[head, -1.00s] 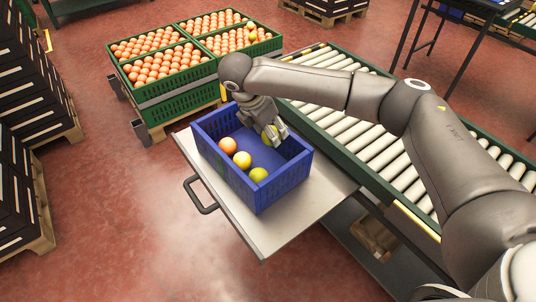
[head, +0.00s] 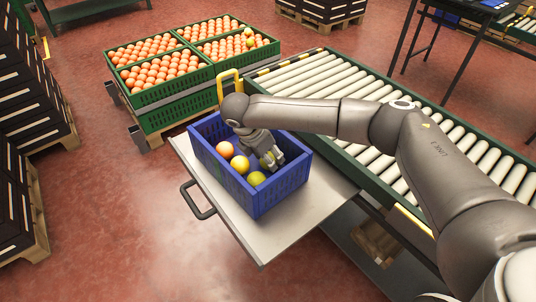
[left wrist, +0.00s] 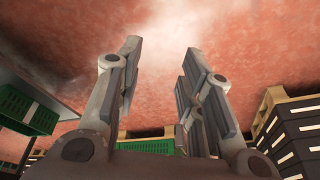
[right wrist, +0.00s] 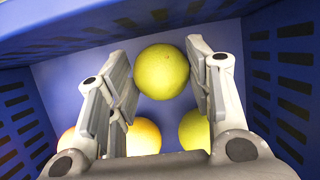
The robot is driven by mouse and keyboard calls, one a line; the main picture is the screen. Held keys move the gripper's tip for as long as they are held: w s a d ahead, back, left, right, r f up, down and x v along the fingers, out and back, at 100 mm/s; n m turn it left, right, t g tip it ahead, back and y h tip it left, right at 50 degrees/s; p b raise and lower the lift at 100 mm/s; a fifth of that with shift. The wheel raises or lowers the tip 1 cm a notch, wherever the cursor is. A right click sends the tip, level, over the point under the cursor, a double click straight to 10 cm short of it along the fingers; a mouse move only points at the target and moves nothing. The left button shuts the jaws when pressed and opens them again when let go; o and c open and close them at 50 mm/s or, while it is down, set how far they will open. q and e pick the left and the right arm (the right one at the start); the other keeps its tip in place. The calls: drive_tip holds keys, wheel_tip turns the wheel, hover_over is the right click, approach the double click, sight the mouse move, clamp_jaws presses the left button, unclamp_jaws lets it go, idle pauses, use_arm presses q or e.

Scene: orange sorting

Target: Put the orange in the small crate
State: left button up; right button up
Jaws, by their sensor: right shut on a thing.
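The small blue crate (head: 233,189) stands on a metal table. Inside it lie an orange-coloured fruit (head: 225,149), a yellow one (head: 240,164) and a yellow-green one (head: 256,179). My right gripper (head: 272,160) reaches down inside the crate. It is shut on a yellow-green orange, which shows between its fingertips (right wrist: 160,66) in the right wrist view (right wrist: 162,72), low over the crate floor. My left gripper (left wrist: 162,62) is open and empty, seen only in the left wrist view.
A roller conveyor (head: 345,85) runs behind and right of the table (head: 265,235). Green crates (head: 190,88) full of oranges stand on a pallet at the back left. Stacked black crates (head: 30,110) line the left edge. The table's front part is bare.

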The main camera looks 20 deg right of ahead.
drive_tip(key=o, duration=1)
use_arm(q)
drive_tip(key=shift+f, duration=0.1)
use_arm(e)
drive_tip(key=shift+o, duration=0.2)
drive_tip(key=shift+a+r, duration=0.1)
drive_tip(key=shift+r, duration=0.3)
use_arm(q)
wheel_tip(320, 180, down, 8)
drive_tip(key=s+p, duration=0.1)
drive_tip(key=p, duration=0.1)
use_arm(e)
drive_tip(key=v, duration=1.1)
use_arm(q)
drive_tip(key=shift+s, duration=0.15)
use_arm(e)
drive_tip(key=shift+s+r, duration=0.1)
